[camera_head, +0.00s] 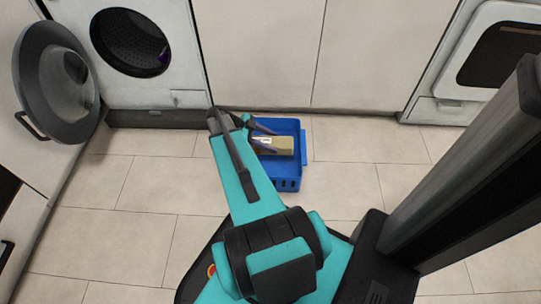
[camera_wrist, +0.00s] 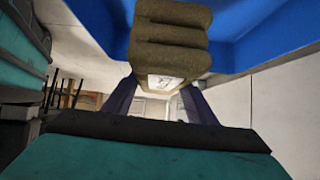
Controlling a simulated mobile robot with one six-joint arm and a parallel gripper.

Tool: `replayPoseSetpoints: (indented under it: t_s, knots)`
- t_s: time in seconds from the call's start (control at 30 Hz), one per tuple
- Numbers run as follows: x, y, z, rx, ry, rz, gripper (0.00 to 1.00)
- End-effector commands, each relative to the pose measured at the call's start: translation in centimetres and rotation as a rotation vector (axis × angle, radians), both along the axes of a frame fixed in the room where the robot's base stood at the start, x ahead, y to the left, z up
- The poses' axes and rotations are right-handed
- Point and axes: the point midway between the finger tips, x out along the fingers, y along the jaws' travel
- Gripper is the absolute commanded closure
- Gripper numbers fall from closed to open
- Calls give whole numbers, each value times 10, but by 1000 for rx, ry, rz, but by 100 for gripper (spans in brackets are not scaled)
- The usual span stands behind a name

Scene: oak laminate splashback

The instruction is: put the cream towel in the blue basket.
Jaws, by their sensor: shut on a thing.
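The cream towel (camera_head: 283,146) is a folded block with a small pale label, and looks olive-tan in the wrist view (camera_wrist: 172,38). My gripper (camera_head: 265,139) is shut on it, with the dark fingers on either side of the towel. The blue basket (camera_head: 287,184) stands on the floor in front of the cabinets. In the head view the towel overlaps the basket's opening. Whether it touches the basket floor I cannot tell. Blue basket wall (camera_wrist: 250,18) shows behind the towel in the wrist view. My arm hides the basket's left side.
A washing machine (camera_head: 150,92) at upper left has its round door (camera_head: 58,85) swung open, with something purple (camera_head: 163,56) in the drum. White cabinet fronts (camera_head: 270,50) stand behind the basket. An oven-like appliance (camera_head: 490,55) is at right. Tiled floor right of the basket is clear.

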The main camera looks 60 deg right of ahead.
Motion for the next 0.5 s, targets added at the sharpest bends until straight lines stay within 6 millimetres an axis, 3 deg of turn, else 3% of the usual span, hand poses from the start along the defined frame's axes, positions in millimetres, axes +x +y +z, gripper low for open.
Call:
replayPoseSetpoints:
  t_s: [0.2, 0.5]
  knots:
    - [1, -1, -29, -1, 0, 1, 76]
    - [0, 0, -32, -1, -1, 0, 76]
